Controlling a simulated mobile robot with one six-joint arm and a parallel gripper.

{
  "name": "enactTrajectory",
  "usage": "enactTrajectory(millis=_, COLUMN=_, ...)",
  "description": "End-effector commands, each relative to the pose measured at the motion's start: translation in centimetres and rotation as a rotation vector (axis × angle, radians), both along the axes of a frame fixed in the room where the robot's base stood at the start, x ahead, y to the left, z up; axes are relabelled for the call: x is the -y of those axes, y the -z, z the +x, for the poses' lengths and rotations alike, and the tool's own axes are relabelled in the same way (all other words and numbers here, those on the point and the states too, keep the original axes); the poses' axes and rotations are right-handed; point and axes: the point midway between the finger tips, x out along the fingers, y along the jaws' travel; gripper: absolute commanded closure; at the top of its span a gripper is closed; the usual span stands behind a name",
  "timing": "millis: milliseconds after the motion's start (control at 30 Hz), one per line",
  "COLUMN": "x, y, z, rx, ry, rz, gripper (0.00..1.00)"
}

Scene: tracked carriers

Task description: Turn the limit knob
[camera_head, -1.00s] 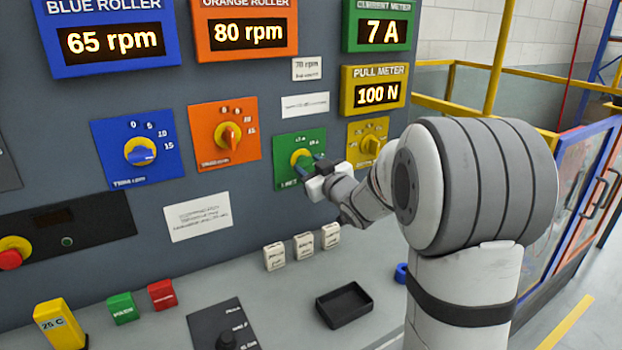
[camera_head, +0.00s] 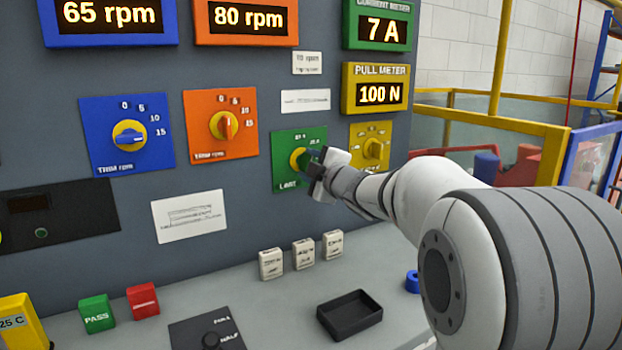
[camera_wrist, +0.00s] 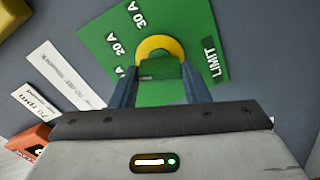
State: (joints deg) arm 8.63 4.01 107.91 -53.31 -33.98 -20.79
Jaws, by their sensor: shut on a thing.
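The limit knob is a green bar on a yellow round base, set on a green plate (camera_head: 287,180) on the panel. In the wrist view the knob (camera_wrist: 158,68) sits between my two fingers, and the plate (camera_wrist: 105,45) carries the marks 20 A, 30 A and LIMIT. My gripper (camera_head: 309,163) is shut on the knob, its fingers on either side of the bar. The wrist view shows my gripper (camera_wrist: 157,88) close against the plate. The fingers hide part of the knob in the head view, so its pointing direction is unclear there.
A yellow-plate knob (camera_head: 374,150) is close on the right, and an orange-plate knob (camera_head: 224,125) on the left. The current meter (camera_head: 383,28) reads 7 A and the pull meter (camera_head: 378,93) 100 N. A black tray (camera_head: 350,314) lies on the ledge below.

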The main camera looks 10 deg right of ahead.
Motion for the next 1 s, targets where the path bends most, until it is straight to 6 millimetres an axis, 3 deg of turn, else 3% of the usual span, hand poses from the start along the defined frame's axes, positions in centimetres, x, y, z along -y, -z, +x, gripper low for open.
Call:
enactTrajectory(millis=500, x=-0.12, y=0.18, z=-0.03, rx=0.101, ry=-0.002, rz=-0.304, gripper=0.81)
enactTrajectory(millis=1000, x=-0.14, y=0.08, z=-0.02, rx=0.116, ry=-0.003, rz=-0.353, gripper=0.81)
